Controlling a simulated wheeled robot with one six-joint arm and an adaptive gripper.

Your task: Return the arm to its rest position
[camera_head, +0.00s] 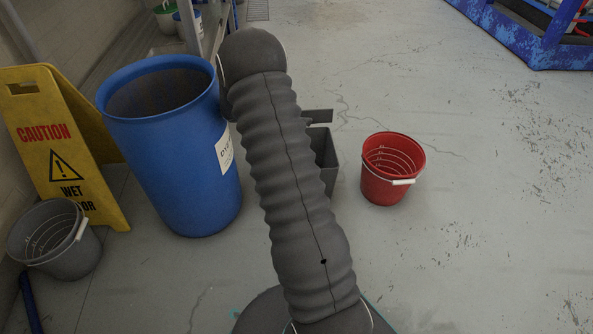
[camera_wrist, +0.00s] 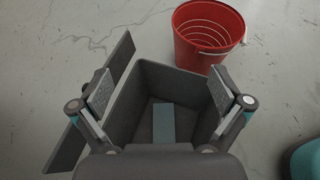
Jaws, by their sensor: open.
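My arm reaches away across the middle of the head view, and its far end hides my gripper there. In the wrist view my gripper (camera_wrist: 161,90) is open, with its two fingers spread wide and nothing between the pads. It is over a dark grey open bin (camera_wrist: 155,77). A flat grey-teal rectangular piece (camera_wrist: 163,123) shows inside the bin, at or near the bottom. In the head view the grey bin (camera_head: 326,165) is partly hidden behind my arm.
A red bucket (camera_head: 385,185) stands right of the bin. Left are a blue drum (camera_head: 178,170), a yellow caution sign (camera_head: 50,125) and a grey bucket (camera_head: 45,240). A flat grey panel (camera_wrist: 62,145) is beside the bin.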

